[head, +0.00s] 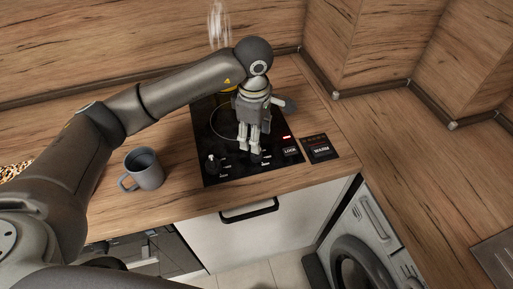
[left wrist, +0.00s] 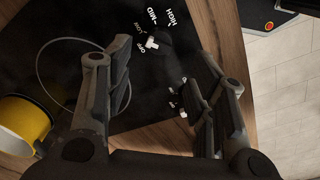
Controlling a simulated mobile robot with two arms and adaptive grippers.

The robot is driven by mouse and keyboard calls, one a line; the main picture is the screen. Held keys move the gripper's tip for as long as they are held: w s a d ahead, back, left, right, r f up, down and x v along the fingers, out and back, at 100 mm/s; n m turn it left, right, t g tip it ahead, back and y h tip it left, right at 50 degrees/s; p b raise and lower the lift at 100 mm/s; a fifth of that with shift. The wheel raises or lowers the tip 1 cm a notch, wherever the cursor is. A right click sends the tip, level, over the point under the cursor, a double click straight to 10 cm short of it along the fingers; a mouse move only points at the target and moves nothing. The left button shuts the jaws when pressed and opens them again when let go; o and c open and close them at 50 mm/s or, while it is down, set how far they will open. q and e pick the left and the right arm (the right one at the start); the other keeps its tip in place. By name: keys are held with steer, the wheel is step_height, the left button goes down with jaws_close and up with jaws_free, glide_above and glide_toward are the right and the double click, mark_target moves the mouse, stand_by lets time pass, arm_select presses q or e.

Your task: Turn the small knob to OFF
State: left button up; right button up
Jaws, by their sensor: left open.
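A black cooktop (head: 200,127) is set in the wooden counter. My left gripper (head: 255,150) points down over its front part, fingers apart and empty. In the left wrist view, a dark knob (left wrist: 155,42) with a white pointer shows between the open fingers (left wrist: 154,66). HIGH, MID, LOW and OFF are printed around it. I cannot tell exactly which mark the pointer faces, nor whether a finger touches the knob. Another knob (head: 212,164) stands at the front left of the cooktop. My right gripper is not in view.
A grey mug (head: 146,170) stands left of the cooktop. LOCK (head: 291,150) and WARM (head: 321,149) panels lie to the right. A yellow pot (left wrist: 22,128) shows behind the burner ring. A handled drawer front (head: 280,228) and a washing machine (head: 365,250) are below. The counter at right is clear.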

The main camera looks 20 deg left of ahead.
arm_select(q)
steer(key=f, duration=0.3)
steer(key=f+p, duration=0.1)
steer(key=f, duration=0.3)
steer(key=shift+w+f+p, duration=0.2)
steer(key=shift+f+p, duration=0.1)
steer(key=shift+c, duration=0.4)
steer(key=c, duration=1)
